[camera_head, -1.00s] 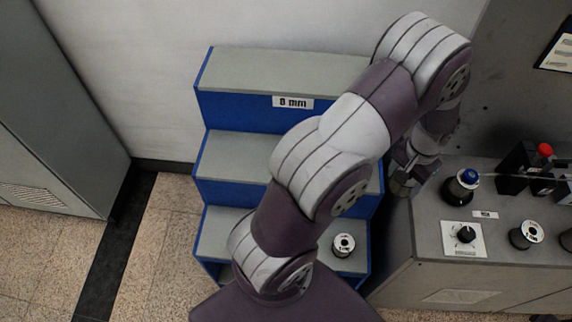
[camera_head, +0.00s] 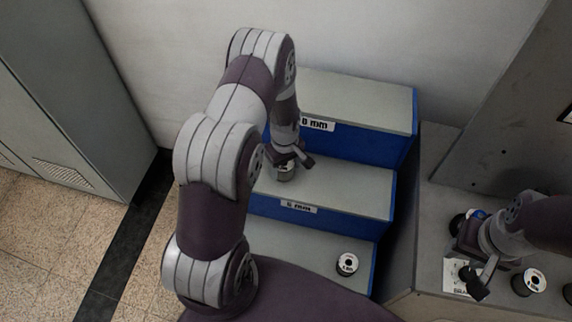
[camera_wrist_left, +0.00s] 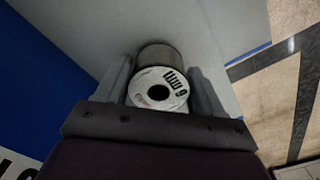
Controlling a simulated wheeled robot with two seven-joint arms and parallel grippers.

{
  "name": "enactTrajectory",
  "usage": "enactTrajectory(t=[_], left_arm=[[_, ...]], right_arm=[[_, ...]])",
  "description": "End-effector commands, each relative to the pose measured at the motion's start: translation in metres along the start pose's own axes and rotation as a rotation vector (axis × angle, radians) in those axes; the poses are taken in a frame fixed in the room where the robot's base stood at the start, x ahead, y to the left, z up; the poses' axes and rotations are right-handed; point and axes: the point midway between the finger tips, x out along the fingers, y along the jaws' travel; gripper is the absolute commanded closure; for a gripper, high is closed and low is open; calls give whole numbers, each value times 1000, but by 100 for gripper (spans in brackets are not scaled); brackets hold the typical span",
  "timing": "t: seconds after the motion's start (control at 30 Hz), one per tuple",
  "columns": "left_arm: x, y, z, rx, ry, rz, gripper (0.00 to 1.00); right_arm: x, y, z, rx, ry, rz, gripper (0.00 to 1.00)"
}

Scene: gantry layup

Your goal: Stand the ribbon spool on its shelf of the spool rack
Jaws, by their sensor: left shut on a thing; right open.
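The ribbon spool (camera_head: 284,175), with a white face marked like 6 mm, is held between the fingers of my left gripper (camera_head: 287,166). The left wrist view shows the spool (camera_wrist_left: 170,102) face-on between both fingers. It is at the left part of the middle shelf (camera_head: 345,190) of the blue and grey spool rack, whose label (camera_head: 298,206) seems to read 6 mm. I cannot tell whether the spool touches the shelf. My right gripper (camera_head: 473,275) is open over the bench at right.
The top shelf (camera_head: 355,100) is labelled 8 mm and is bare. Another spool (camera_head: 347,263) stands on the lower shelf. The bench at right holds a spool (camera_head: 529,281) and a dark item partly hidden by my right arm. A grey cabinet (camera_head: 60,110) stands at left.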

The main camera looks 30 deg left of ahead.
Motion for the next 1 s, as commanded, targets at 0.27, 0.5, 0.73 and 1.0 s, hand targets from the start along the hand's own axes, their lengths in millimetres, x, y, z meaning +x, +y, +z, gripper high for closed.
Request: enactTrajectory(t=[0.27, 0.5, 0.73, 1.0], left_arm=[[7, 1, 0, 1, 2, 2, 82], [10, 0, 0, 2, 1, 1, 7], [10, 0, 0, 2, 1, 0, 7], [-19, 1, -1, 2, 4, 5, 7]], right_arm=[[-2, 0, 0, 0, 0, 0, 57], [1, 0, 0, 0, 0, 0, 57], [1, 0, 0, 0, 0, 0, 57], [7, 0, 1, 0, 0, 0, 57]])
